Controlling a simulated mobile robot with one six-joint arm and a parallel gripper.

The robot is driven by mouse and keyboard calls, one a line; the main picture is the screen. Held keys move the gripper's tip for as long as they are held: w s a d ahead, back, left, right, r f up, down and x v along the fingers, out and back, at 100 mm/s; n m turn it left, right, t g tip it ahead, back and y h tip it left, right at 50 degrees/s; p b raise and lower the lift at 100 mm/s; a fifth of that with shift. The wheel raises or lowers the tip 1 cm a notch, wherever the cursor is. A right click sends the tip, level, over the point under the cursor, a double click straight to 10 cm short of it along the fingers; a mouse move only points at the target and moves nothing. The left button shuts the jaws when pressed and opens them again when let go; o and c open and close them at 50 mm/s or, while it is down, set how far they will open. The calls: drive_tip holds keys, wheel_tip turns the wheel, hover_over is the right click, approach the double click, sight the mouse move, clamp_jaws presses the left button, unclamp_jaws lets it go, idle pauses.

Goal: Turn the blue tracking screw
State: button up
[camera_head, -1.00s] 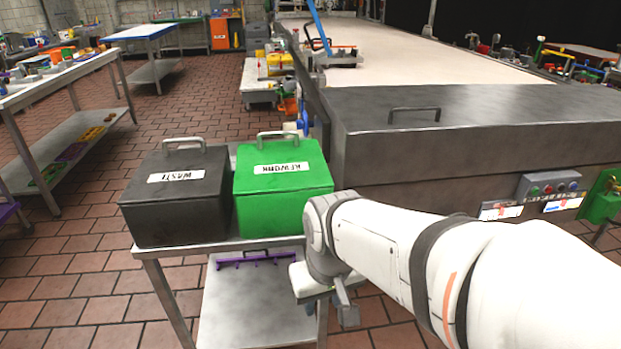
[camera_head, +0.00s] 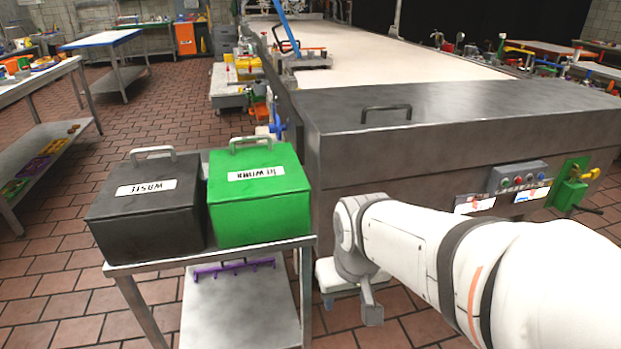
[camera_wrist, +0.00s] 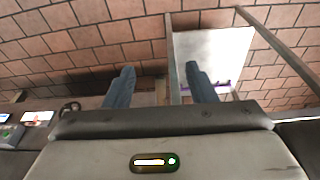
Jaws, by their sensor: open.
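A small blue part (camera_head: 277,122) shows on the left side of the long conveyor bed, beyond the green box. It is small, and I cannot tell for sure that it is the blue tracking screw. My gripper (camera_wrist: 160,68) is open and empty, its two bluish fingers apart in the wrist view. It points down toward the brick floor and a lower shelf. In the head view my gripper (camera_head: 371,308) hangs low in front of the conveyor's near end, far from the blue part. The blue part does not show in the wrist view.
A steel cart (camera_head: 218,255) carries a black waste box (camera_head: 150,215) and a green box (camera_head: 258,205), left of my arm. The conveyor's metal end cover (camera_head: 450,110) stands ahead. A button panel (camera_head: 518,178) and green bracket (camera_head: 568,185) are right. The left aisle floor is open.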

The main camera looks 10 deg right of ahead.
drive_tip(key=o, duration=0.4)
drive_tip(key=w+d+f+t+b, duration=0.1)
drive_tip(key=w+d+f, duration=0.1)
drive_tip(key=w, duration=0.2)
drive_tip(key=w+d+f+t+h+b, duration=0.1)
drive_tip(key=w+d+f+b, duration=0.1)
drive_tip(key=w, duration=0.3)
drive_tip(key=w+d+f+t+b, duration=0.1)
drive_tip(key=w+d+f, duration=0.1)
drive_tip(key=w, duration=0.3)
drive_tip(key=shift+w+d+f+t+b, duration=0.15)
drive_tip(key=shift+d+f+t+b, duration=0.15)
drive_tip(key=shift+t+b, duration=0.1)
drive_tip(key=shift+o, duration=0.2)
drive_tip(key=w+d+f+n+t+y+b, duration=0.1)
drive_tip(key=w+d+f+n+t+b, duration=0.1)
drive_tip(key=w+d+f+t+b, duration=0.6)
drive_tip(key=w+d+f+n+t+y+b, duration=0.1)
drive_tip(key=w+d+f+t+b, duration=0.3)
drive_tip(key=w+d+f, duration=0.75)
drive_tip(key=w+a+r+b, duration=0.1)
drive_tip(key=w+a, duration=0.3)
drive_tip(key=w, duration=0.5)
drive_tip(key=shift+w+r+b, duration=0.3)
drive_tip(key=shift+w+r, duration=0.1)
drive_tip(key=shift+r, duration=0.25)
drive_tip(key=shift+a, duration=0.1)
drive_tip(key=c, duration=1)
